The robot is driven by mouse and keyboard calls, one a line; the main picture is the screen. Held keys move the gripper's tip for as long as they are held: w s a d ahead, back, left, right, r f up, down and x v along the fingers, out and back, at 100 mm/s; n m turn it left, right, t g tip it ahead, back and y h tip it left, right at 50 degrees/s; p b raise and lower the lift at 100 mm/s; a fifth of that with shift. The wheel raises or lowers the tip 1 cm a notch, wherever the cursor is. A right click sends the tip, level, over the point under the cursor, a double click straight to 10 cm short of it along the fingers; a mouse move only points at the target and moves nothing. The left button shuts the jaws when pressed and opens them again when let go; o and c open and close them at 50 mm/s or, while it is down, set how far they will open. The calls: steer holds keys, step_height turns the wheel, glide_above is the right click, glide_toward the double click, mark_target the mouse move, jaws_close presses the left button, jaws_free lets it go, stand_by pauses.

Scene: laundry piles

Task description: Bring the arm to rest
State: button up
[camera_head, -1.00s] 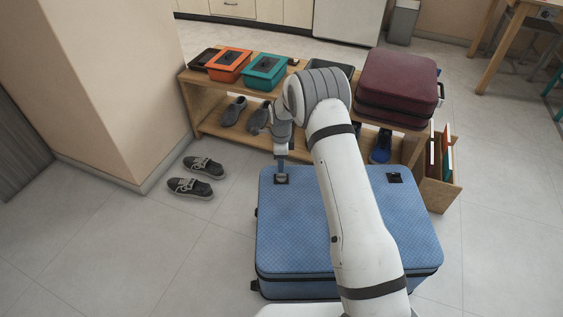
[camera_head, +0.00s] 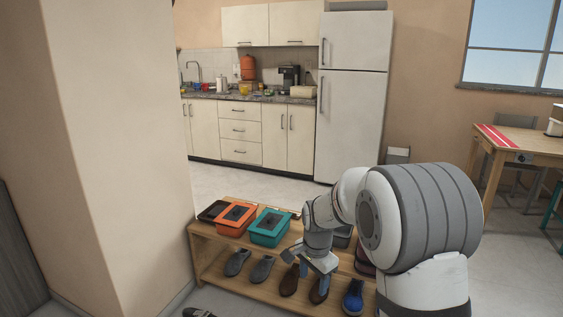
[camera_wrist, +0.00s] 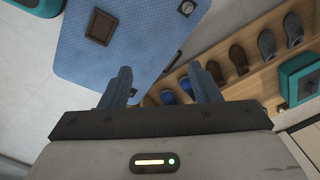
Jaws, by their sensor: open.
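My arm is raised and folded at the right of the head view, with my gripper (camera_head: 322,262) in front of the shoe bench (camera_head: 222,277). In the wrist view my gripper (camera_wrist: 162,88) shows two grey-blue fingers set wide apart with nothing between them. Beyond the fingers lies the blue suitcase (camera_wrist: 120,52), with a brown wallet-like item (camera_wrist: 100,28) and a small dark item (camera_wrist: 187,7) on top. The suitcase is out of the head view.
On the bench stand an orange box (camera_head: 230,226) and a teal box (camera_head: 262,238). Several shoes sit on its lower shelf, including a blue one (camera_head: 353,298). A wall corner (camera_head: 110,150) rises at the left. A wooden table (camera_head: 530,147) stands at the right.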

steer(key=s+d+r+n+p, duration=0.2)
steer(key=s+r+n+p, duration=0.1)
steer(key=s+r, duration=0.5)
steer(key=s+d+r+n+t+p, duration=0.1)
steer(key=s+d+r+n+p, duration=0.1)
steer(key=s+r+n+p, duration=0.2)
steer(key=s+d+r+n+p, duration=0.2)
steer(key=s+r+p, duration=0.4)
steer(key=s+r, duration=0.6)
steer(key=s+n, duration=0.1)
steer(key=s, duration=0.1)
steer(key=shift+s+d+t+p, duration=0.3)
steer(key=shift+s+d+p, duration=0.05)
steer(key=shift+s, duration=0.05)
